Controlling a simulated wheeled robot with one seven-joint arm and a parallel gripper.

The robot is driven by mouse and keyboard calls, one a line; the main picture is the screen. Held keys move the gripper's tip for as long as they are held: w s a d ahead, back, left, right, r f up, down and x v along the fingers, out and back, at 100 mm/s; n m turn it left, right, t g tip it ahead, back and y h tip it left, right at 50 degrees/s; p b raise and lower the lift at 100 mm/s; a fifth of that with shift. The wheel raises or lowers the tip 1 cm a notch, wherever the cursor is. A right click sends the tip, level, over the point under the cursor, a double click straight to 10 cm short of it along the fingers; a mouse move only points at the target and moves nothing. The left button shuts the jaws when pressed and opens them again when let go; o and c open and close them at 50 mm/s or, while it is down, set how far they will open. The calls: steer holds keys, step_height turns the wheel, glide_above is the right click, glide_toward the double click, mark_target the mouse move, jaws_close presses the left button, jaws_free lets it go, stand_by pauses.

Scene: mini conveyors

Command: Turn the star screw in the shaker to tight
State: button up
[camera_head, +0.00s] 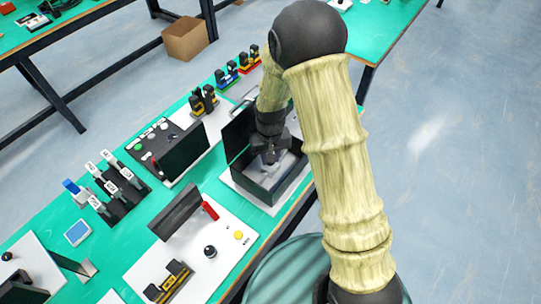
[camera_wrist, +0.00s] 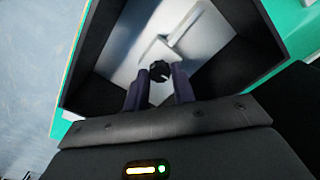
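The shaker is a dark open-topped box (camera_head: 262,190) on a white base, with its dark lid raised at the left. It fills much of the wrist view, with dark walls (camera_wrist: 232,75) around a pale floor. The star screw is a small black knob (camera_wrist: 160,70) standing inside, at the lower end of a pale bracket. My gripper (camera_head: 270,157) reaches down into the box. In the wrist view, its two dark fingers (camera_wrist: 160,80) stand on either side of the knob, very close to it. I cannot tell whether they press on it.
A black panel box with buttons (camera_head: 165,150) stands left of the shaker. A white board with a red-handled part (camera_head: 210,210) and a black knob is in front. Racks of small labelled parts (camera_head: 118,190) stand farther left. The shaker's walls closely surround my gripper.

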steer(key=o, duration=0.4)
steer(key=shift+c, duration=0.2)
steer(key=shift+w, duration=0.1)
step_height(320, 180, up, 17)
steer(key=shift+r+b, duration=0.2)
steer(key=shift+b, duration=0.2)
steer(key=shift+d, duration=0.1)
steer(key=s+d+m+t+p, duration=0.1)
steer(key=s+d+m+t, duration=0.1)
steer(key=s+d, duration=1)
steer(key=shift+s+d+f+m+t, duration=0.35)
steer(key=shift+d+f, duration=0.1)
steer(key=shift+d, duration=0.5)
